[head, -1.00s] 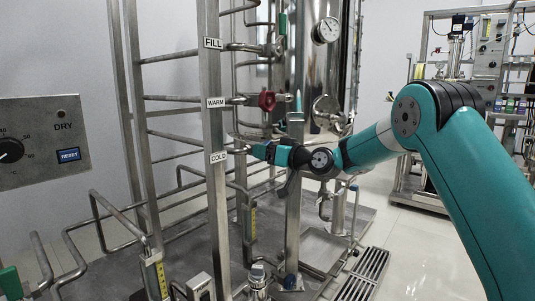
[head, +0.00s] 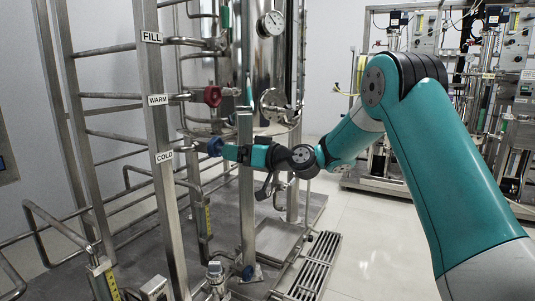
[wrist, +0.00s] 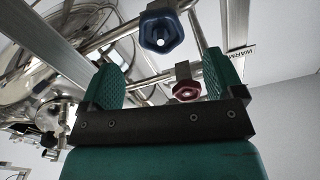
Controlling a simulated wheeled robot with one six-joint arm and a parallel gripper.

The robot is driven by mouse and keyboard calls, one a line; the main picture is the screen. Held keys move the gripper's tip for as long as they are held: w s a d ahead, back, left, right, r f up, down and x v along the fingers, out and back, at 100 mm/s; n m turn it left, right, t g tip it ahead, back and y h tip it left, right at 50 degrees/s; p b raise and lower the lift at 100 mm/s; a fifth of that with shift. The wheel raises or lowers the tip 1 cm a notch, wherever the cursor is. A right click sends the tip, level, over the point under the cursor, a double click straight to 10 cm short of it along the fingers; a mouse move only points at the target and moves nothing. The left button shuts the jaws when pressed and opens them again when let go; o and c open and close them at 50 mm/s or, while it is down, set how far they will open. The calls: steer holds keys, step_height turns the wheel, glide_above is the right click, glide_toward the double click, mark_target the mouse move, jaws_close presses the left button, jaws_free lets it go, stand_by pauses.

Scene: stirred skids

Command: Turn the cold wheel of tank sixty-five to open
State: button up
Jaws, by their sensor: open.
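The blue cold wheel (head: 214,146) sits on a pipe beside the COLD label (head: 165,157) in the head view. In the wrist view the blue wheel (wrist: 160,32) shows face-on, beyond the fingers. My gripper (head: 228,152) is just right of the wheel, pointing at it. In the wrist view my gripper (wrist: 163,72) is open, with nothing between its teal fingers. I cannot tell whether a finger touches the wheel. No tank number is readable.
The red wheel (head: 212,96) by the WARM label (head: 158,100) is above the cold line. A steel upright (head: 246,190) stands close to my gripper. The steel tank (head: 262,70) and its gauge (head: 271,23) are behind. Clear floor (head: 365,235) lies right of the grate.

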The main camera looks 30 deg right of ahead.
steer(key=v, duration=0.9)
steer(key=shift+s+p, duration=0.15)
steer(key=shift+p, duration=0.15)
